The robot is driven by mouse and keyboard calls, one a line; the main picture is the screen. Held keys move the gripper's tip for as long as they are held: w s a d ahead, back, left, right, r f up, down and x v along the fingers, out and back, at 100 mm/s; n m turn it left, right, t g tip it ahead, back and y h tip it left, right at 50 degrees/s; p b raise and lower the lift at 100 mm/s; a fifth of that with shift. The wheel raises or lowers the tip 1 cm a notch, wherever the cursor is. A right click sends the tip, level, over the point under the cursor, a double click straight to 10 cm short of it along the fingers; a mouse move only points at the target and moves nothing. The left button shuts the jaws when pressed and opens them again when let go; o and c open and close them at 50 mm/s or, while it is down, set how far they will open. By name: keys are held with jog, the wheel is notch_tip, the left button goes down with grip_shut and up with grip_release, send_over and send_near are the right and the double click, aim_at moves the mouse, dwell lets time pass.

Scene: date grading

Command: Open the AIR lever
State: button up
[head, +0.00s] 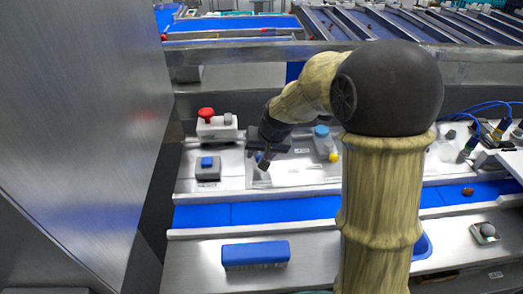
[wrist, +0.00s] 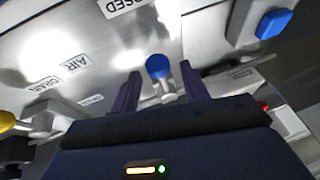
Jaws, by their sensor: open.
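In the wrist view, a lever with a round blue knob (wrist: 159,66) stands between the two open fingers of my gripper (wrist: 160,70), with gaps on both sides. Labels reading AIR (wrist: 75,62) and DRAIN (wrist: 45,83) lie to its left, and part of a label ending in SED is at the top. A lever with a yellow knob (wrist: 7,121) shows at the left edge. In the head view, my gripper (head: 264,162) points down over the pale panel. A blue knob (head: 321,130) and a yellow knob (head: 333,156) show to its right; I cannot tell which knob is AIR's.
A red button on a box (head: 206,113) and a blue button box (head: 208,164) stand left of my gripper. A blue belt (head: 260,212) runs in front, with a blue brush (head: 255,254) nearer. A metal cabinet wall (head: 80,130) fills the left.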

jog(key=shift+c, duration=0.3)
grip_shut()
